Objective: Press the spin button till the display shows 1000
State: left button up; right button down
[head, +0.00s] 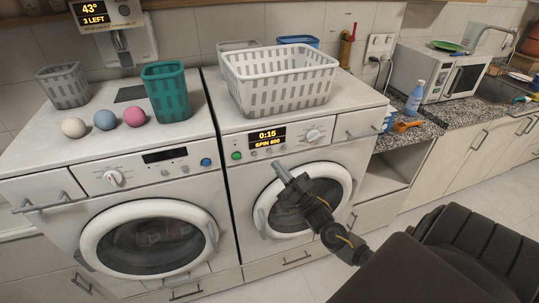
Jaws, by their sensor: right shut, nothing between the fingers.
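The right washing machine (292,169) has a lit display (267,137) that reads 0:15 and SPIN 600. A row of small buttons (265,151) sits just below the display, with a green button (236,155) at left and a dial (313,135) at right. Labels on the small buttons are too small to read. My right gripper (281,171) is shut and empty. In the picture its tip lies just below the small buttons, in front of the round door; I cannot tell its exact distance from the panel. My left gripper is not in view.
A white basket (280,80) stands on the right machine. The left machine (139,180) has a dark display, with three balls, a grey basket (63,87) and a teal basket (165,92) on top. A counter with a microwave (443,74) and blue bottle (415,97) is at right.

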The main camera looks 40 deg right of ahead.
aim_at(269, 151)
jog(key=shift+w+d+b, duration=0.3)
jog(key=shift+w, duration=0.55)
jog(key=shift+w+d+b, duration=0.25)
jog(key=shift+w+d, duration=0.05)
jog(key=shift+w, duration=0.5)
jog(key=shift+w, duration=0.15)
dwell(0.8)
jog(key=shift+w+d, duration=0.15)
jog(key=shift+w, duration=0.1)
jog(key=shift+w+d+b, duration=0.15)
jog(key=shift+w+b, duration=0.15)
jog(key=shift+b, duration=0.15)
dwell(0.5)
dwell(0.4)
jog(key=shift+s+a+p, duration=0.3)
jog(key=shift+s+p, duration=0.1)
jog(key=shift+s, duration=0.35)
